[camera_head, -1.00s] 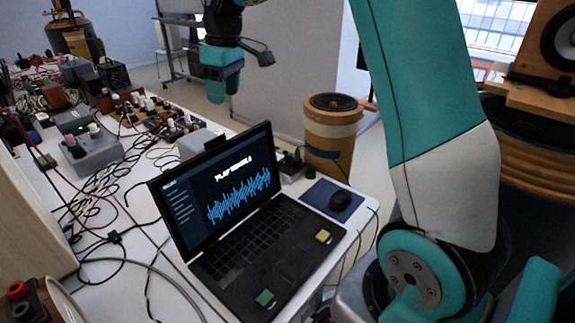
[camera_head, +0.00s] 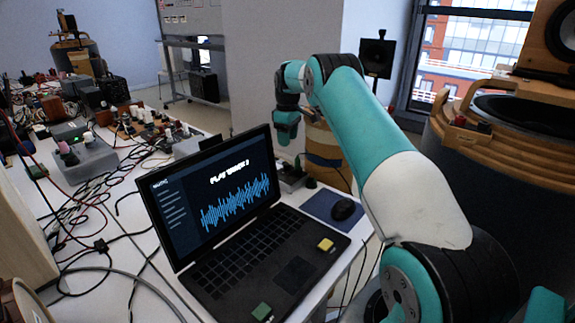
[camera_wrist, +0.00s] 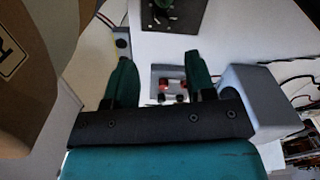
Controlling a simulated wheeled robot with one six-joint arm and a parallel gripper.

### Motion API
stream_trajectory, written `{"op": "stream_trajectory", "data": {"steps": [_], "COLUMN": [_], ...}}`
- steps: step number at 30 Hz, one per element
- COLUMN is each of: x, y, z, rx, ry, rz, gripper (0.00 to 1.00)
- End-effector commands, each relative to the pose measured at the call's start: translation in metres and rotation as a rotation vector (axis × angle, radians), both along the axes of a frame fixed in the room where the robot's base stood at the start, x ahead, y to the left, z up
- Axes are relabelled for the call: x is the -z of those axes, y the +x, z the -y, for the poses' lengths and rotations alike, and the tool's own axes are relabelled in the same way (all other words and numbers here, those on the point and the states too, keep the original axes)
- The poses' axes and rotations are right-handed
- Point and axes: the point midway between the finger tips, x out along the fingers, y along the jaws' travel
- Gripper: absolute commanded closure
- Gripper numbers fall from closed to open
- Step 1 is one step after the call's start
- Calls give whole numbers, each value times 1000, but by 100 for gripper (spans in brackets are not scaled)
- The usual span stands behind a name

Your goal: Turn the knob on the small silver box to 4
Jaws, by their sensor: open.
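A small silver-grey box (camera_head: 88,158) with a few knobs on top, one pinkish and one white, stands on the left of the table in the head view. Another plain grey box (camera_head: 197,143) sits behind the laptop, and I see no knob on it. A grey box (camera_wrist: 258,100) also shows right of my gripper in the wrist view; I cannot tell which box it is. My gripper (camera_wrist: 158,72) is open and empty, above the table's far right end. It also shows in the head view (camera_head: 286,138). No dial numbers are readable.
A black laptop (camera_head: 232,250) stands open at the table's front. A mouse (camera_head: 343,208) lies on a blue mat beside it. A small board with red parts (camera_wrist: 170,86) appears between my fingers in the wrist view. Loose cables (camera_head: 95,200) cover the left side.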

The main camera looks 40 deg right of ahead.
Motion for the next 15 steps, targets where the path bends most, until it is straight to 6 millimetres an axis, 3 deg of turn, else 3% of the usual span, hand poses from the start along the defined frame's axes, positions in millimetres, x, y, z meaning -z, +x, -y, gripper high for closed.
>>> {"op": "stream_trajectory", "data": {"steps": [6,15], "x": [51,93], "y": [-1,0], "z": [-1,-1], "rx": [0,0], "ry": [3,0], "rz": [-4,0], "gripper": [50,50]}}
